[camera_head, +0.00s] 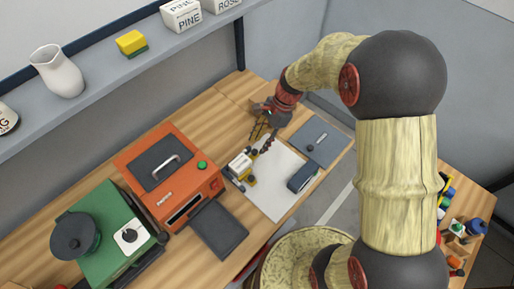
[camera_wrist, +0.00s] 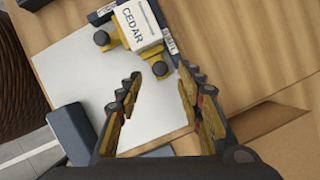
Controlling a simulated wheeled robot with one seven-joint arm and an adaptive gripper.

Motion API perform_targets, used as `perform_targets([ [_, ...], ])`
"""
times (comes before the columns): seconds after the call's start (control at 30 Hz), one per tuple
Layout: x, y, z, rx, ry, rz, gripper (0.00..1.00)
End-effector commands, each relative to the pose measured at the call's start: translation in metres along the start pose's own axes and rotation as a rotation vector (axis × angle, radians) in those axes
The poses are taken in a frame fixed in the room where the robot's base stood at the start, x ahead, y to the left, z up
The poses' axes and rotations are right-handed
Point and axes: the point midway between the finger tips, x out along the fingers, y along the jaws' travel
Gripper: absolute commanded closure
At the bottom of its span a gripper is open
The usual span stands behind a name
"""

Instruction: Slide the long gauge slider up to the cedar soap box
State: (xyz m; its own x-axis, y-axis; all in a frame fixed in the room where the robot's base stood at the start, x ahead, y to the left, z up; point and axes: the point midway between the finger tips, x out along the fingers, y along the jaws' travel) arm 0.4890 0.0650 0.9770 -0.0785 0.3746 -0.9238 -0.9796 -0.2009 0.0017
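The white cedar soap box (camera_wrist: 138,24), lettered CEDAR, sits at a gauge with a dark rail (camera_wrist: 103,14) in the wrist view; it also shows in the head view (camera_head: 240,164). Two yellow parts with dark knobs show beside the box: one knob (camera_wrist: 101,38) at its left, the other (camera_wrist: 160,68) below it. I cannot tell which is the long gauge slider, or whether either touches the box. My gripper (camera_wrist: 158,88) is open and empty, its fingertips apart, short of the lower knob. In the head view my gripper (camera_head: 263,132) is above the table, just beyond the box.
A white sheet (camera_head: 272,195) lies under the gauge area. A dark blue block (camera_head: 303,177) and a grey board (camera_head: 321,142) lie to the right. An orange machine (camera_head: 165,175) and dark pad (camera_head: 217,228) stand left. Pine (camera_head: 182,15) and rose boxes are on the shelf.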

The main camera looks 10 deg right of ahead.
Motion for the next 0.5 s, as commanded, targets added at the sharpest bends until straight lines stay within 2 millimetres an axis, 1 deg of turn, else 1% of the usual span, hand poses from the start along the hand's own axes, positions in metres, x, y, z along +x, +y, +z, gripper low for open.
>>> perform_targets([
  [0.03, 0.01, 0.0, -0.001, 0.0, 0.0, 0.001, 0.63],
  [0.2, 0.028, 0.0, 0.0, -0.001, 0.001, 0.0, 0.63],
  [0.33, 0.034, -0.001, 0.0, -0.001, 0.0, -0.001, 0.63],
  [0.5, 0.035, -0.001, 0.0, -0.001, 0.0, -0.002, 0.63],
])
